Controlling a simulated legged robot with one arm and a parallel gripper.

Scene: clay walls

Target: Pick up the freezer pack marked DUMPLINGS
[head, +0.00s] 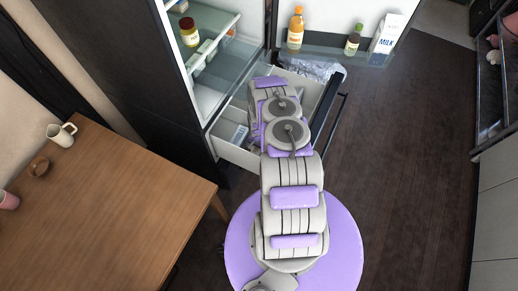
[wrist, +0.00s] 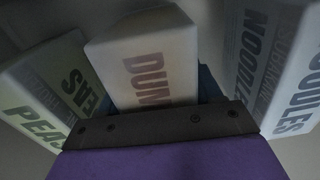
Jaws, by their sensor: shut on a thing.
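The pack marked "DUM" (wrist: 150,65), the rest of its label hidden by my gripper, stands in the middle of the wrist view with a pale top and front. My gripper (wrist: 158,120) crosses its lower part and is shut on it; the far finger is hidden. In the head view my arm reaches into the open freezer drawer (head: 236,154) and hides the gripper and this pack. I cannot tell whether the pack is off the drawer floor.
A PEAS pack (wrist: 40,90) stands close on the left and a NOODLES pack (wrist: 275,70) close on the right. The open fridge door (head: 345,55) holds bottles and a milk carton (head: 386,38). A wooden table (head: 120,200) is at left; dark floor at right is clear.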

